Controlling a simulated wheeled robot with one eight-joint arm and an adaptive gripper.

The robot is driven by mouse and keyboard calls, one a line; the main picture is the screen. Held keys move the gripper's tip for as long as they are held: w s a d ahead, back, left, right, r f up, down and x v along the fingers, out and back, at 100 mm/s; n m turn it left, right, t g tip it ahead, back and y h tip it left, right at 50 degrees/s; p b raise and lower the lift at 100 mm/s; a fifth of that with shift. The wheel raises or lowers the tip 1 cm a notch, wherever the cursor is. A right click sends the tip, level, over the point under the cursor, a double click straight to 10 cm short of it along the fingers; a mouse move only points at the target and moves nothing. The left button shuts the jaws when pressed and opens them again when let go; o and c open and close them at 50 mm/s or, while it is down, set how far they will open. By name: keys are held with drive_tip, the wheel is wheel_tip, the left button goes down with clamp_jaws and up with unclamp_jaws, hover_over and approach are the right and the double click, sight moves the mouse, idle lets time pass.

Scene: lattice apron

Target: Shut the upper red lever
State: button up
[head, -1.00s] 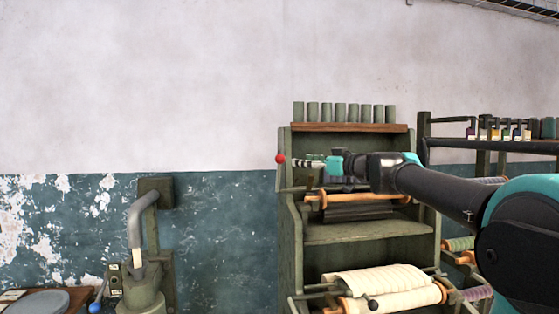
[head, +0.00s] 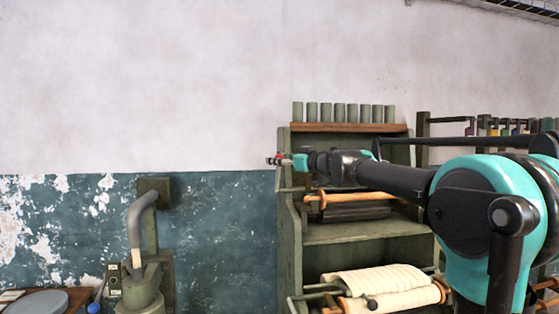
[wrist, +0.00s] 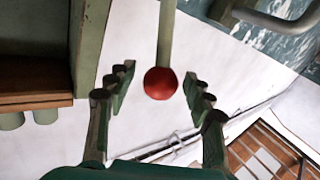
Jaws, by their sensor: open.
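The upper red lever shows in the wrist view as a red ball knob (wrist: 161,83) on a pale green rod. The knob sits between the two fingers of my gripper (wrist: 159,76), with a visible gap on both sides. My gripper is open. In the head view my gripper (head: 273,160) is at the upper left side of the green shelf unit (head: 284,215), and the knob is mostly hidden among the fingers.
The shelf unit carries rolls of cloth (head: 385,285) and a row of green cylinders (head: 340,113) on top. A green machine with a curved grey pipe (head: 138,220) stands to the left. A dark rack (head: 423,130) stands to the right. The wall left of my gripper is clear.

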drive_tip(key=shift+c, duration=0.3)
clamp_jaws()
drive_tip(key=shift+s, duration=0.1)
drive_tip(key=shift+s+d+f+n+t+y, duration=0.2)
drive_tip(key=shift+s+f+n+t+y, duration=0.15)
drive_tip(key=shift+s, duration=0.2)
drive_tip(key=s+d+f+n+y, duration=0.2)
drive_tip(key=s+f, duration=0.4)
drive_tip(key=f, duration=0.5)
drive_tip(key=shift+s+t, duration=0.4)
drive_tip(key=shift+t, duration=0.05)
drive_tip(key=shift+f+n+y, duration=0.15)
drive_tip(key=shift+n+y, duration=0.1)
drive_tip(key=shift+o, duration=0.3)
unclamp_jaws()
